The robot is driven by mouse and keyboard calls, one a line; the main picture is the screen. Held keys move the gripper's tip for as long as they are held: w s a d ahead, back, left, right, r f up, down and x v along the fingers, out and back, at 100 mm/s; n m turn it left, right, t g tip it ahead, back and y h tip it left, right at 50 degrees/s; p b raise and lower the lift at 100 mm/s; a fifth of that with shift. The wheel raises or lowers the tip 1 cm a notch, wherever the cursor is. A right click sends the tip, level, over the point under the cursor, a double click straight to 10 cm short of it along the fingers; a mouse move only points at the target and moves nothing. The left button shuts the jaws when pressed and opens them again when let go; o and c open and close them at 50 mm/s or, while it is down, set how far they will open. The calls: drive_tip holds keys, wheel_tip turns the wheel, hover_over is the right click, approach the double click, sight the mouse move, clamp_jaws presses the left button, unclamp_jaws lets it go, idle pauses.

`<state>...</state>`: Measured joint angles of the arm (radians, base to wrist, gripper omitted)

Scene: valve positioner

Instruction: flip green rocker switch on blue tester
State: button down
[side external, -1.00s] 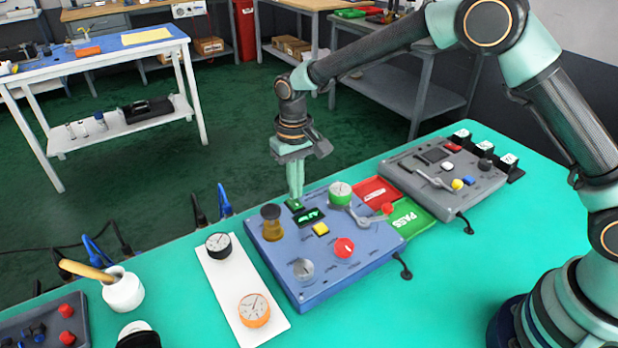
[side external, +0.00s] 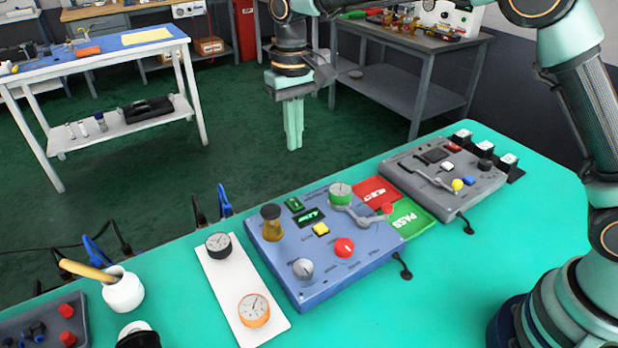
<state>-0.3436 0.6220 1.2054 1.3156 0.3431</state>
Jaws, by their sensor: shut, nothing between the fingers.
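The blue tester (side external: 325,268) lies on the teal table, left of a grey tester. The green rocker switch (side external: 294,204) is a small green piece near its back edge, between the amber cylinder (side external: 271,223) and a dark green-lit display (side external: 309,216). The switch is fully in view, but too small to tell which side is pressed. My gripper (side external: 293,145) points down, shut and empty, in the air well above the back edge of the blue tester, apart from the switch.
A white board (side external: 243,300) with two gauges lies left.

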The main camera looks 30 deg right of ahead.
sight(292, 200)
drive_tip(key=shift+w, duration=0.15)
drive_tip(key=shift+w+a, duration=0.1)
drive_tip(key=shift+w, duration=0.5)
wheel_tip(292, 200, down, 14)
drive_tip(key=shift+f, duration=0.1)
idle(0.4)
drive_tip(key=shift+f, duration=0.15)
idle(0.4)
drive_tip(key=shift+s, duration=0.1)
drive_tip(key=shift+s+r, duration=0.2)
drive_tip(key=shift+s, duration=0.45)
